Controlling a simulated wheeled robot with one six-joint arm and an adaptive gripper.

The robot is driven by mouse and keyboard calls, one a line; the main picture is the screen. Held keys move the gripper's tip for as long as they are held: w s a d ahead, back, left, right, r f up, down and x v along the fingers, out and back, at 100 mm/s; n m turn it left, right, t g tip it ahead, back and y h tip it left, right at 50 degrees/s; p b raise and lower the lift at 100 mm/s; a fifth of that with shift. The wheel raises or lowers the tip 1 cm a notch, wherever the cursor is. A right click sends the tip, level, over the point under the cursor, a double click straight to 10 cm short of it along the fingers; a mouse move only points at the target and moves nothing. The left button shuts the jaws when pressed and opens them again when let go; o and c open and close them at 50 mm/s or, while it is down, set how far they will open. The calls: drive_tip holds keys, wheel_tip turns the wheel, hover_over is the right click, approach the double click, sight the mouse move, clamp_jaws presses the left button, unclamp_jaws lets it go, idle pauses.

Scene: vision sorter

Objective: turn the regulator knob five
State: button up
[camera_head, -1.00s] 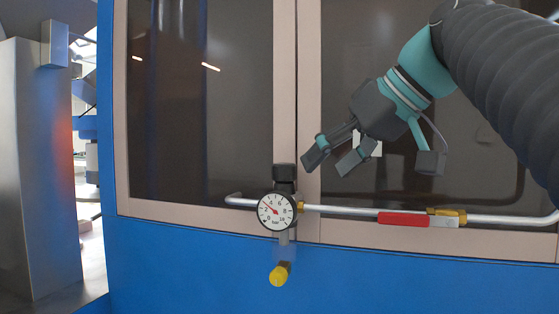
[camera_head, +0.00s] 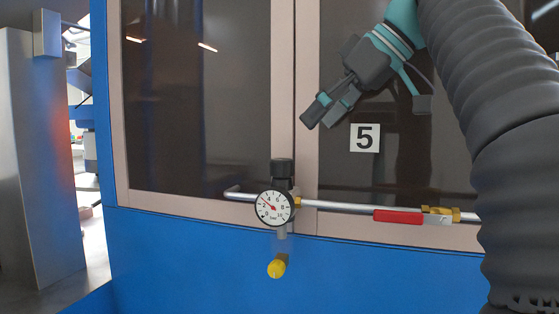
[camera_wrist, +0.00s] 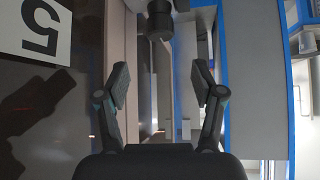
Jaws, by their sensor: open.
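The regulator has a black knob (camera_head: 282,168) on top, above a white round gauge (camera_head: 273,207) with a red needle. A clear bowl with a yellow bottom piece (camera_head: 277,267) hangs below. A white label with the number 5 (camera_head: 365,138) is on the dark panel to the right; it also shows at the top left of the wrist view (camera_wrist: 38,30). My gripper (camera_head: 322,112) is above and to the right of the knob, apart from it. In the wrist view its two fingers (camera_wrist: 162,88) are spread and empty. The black knob (camera_wrist: 159,18) shows beyond them at the top.
A silver pipe (camera_head: 345,207) runs left and right from the regulator along the blue machine front (camera_head: 180,255). A red valve handle (camera_head: 398,216) sits on it to the right. A grey metal cabinet (camera_head: 40,160) stands at the left.

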sight(282, 160)
drive_tip(key=b+x, duration=0.1)
drive_tip(key=x, duration=1)
drive_tip(key=shift+f, duration=0.1)
drive_tip(key=c, duration=1.2)
